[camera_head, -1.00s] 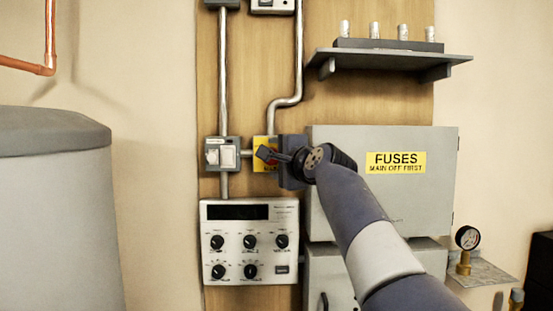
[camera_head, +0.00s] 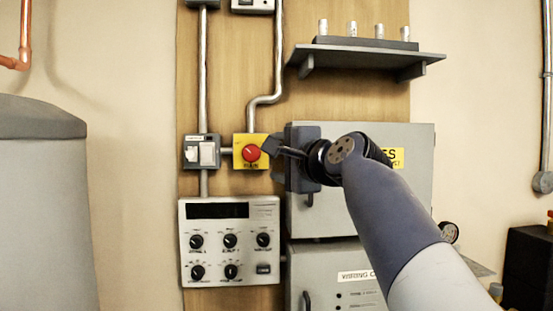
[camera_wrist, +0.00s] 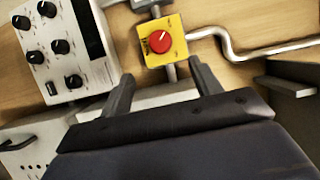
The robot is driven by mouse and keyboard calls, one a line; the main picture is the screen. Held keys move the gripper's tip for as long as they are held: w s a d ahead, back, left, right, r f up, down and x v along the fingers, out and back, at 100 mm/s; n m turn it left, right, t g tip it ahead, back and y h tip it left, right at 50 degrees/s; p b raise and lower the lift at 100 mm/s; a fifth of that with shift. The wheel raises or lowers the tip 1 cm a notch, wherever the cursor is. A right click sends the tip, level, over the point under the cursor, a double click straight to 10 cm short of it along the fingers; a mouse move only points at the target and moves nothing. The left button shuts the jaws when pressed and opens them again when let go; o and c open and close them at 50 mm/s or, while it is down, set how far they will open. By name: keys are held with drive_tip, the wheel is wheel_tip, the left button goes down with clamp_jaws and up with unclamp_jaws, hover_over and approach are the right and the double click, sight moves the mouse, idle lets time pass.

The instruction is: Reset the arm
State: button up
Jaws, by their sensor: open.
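My gripper (camera_head: 278,149) is at the end of my arm in the head view, just right of the yellow box with the red main switch knob (camera_head: 251,153). In the wrist view my gripper (camera_wrist: 163,85) shows two fingers spread apart with nothing between them. The red knob (camera_wrist: 160,41) on its yellow plate lies beyond the fingertips there, apart from them. The head view shows the gripper side-on, partly in front of the grey fuse cabinet (camera_head: 410,190), hiding part of its yellow label.
A grey control panel with knobs (camera_head: 230,270) is below left, and a switch box (camera_head: 201,152) is left of the knob. A shelf with several fuses (camera_head: 365,52) is above. A grey tank (camera_head: 40,200) stands at left. Open air lies between tank and board.

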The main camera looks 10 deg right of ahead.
sight(254, 154)
drive_tip(key=p+x, duration=0.3)
drive_tip(key=x, duration=0.8)
drive_tip(key=shift+f, duration=0.1)
drive_tip(key=shift+s, duration=0.1)
